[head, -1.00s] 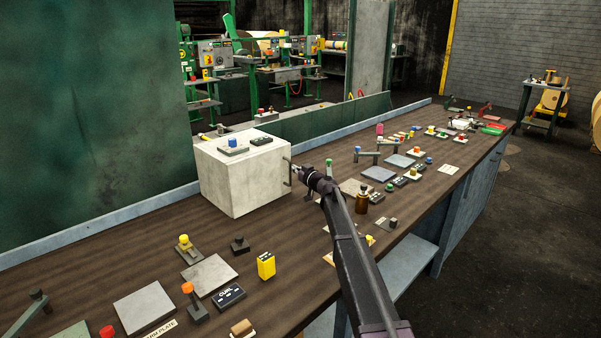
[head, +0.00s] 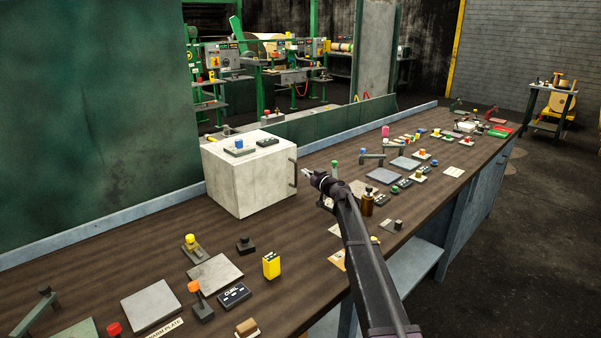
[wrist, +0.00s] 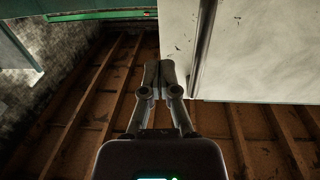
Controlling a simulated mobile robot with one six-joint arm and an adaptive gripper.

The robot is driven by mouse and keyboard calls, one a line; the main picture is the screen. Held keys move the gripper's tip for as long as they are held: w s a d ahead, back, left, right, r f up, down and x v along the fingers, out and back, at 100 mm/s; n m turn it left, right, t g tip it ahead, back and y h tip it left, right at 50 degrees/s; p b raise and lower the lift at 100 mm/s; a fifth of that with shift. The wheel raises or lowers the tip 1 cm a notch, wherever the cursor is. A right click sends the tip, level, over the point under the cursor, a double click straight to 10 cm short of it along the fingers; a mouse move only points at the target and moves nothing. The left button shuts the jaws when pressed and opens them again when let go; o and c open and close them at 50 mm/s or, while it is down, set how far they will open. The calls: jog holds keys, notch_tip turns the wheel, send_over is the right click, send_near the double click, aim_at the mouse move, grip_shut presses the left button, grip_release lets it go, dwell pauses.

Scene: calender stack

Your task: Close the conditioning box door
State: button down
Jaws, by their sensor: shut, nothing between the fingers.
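The conditioning box (head: 240,180) is a pale, scuffed cube on the brown workbench, left of my gripper in the head view. Its door is on the right-hand side, where a dark vertical handle (head: 292,172) shows. The door looks flush or nearly flush with the box; I cannot tell whether a small gap remains. My gripper (head: 307,173) is shut and empty, just right of the handle and apart from it. In the wrist view my closed fingers (wrist: 158,72) are beside the pale box face (wrist: 260,50), which has a dark vertical line along it.
A small block with a blue knob (head: 239,144) sits on the box. A brown bottle (head: 367,203) stands close to my arm. Plates, knobs and a yellow block (head: 271,265) lie in front. More small fixtures line the bench (head: 330,225) toward the back right.

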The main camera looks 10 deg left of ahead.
jog(key=v, duration=1)
jog(key=shift+w+d, duration=0.35)
jog(key=shift+d, duration=0.1)
